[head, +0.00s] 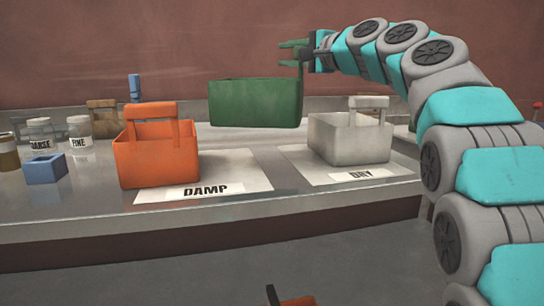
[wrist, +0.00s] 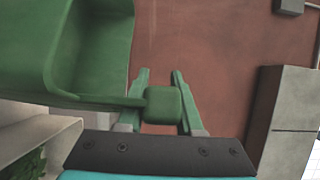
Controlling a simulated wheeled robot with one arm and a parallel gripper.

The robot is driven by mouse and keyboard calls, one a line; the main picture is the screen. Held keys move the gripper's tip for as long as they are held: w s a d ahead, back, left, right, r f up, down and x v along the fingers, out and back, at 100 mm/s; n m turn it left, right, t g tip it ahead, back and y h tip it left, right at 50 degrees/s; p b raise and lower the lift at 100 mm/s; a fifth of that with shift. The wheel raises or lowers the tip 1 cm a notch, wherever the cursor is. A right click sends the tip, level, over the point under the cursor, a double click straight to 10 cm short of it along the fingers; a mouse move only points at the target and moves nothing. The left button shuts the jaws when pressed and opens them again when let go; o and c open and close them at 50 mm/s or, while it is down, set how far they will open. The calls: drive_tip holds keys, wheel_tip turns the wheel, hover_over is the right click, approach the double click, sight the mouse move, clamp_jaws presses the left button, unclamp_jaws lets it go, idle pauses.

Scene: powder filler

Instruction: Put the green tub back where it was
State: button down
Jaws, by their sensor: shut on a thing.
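The green tub (head: 255,103) is upright towards the back of the counter, between and behind an orange tub (head: 158,160) and a white tub (head: 345,140). I cannot tell whether its base touches the counter. My gripper (head: 292,56) is at its upper right edge. In the wrist view, the green tub (wrist: 95,50) fills the left side, and its small square grip (wrist: 163,105) sits between the two green fingers of my gripper (wrist: 160,80), which are shut on it.
The orange tub stands on a mat marked DAMP (head: 250,174), the white tub on one marked DRY (head: 385,170). A blue box (head: 45,170), labelled jars (head: 79,130) and a brown tub (head: 104,118) are at left. A red wall (head: 190,50) is behind.

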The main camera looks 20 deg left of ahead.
drive_tip(key=shift+a+f+b, duration=0.2)
drive_tip(key=shift+f+b, duration=1.6)
drive_tip(key=shift+f, duration=3.35)
drive_tip(key=c, duration=0.6)
unclamp_jaws()
drive_tip(key=shift+o, duration=0.2)
drive_tip(key=b+v, duration=0.1)
drive_tip(key=v, duration=1.1)
drive_tip(key=shift+d, duration=0.1)
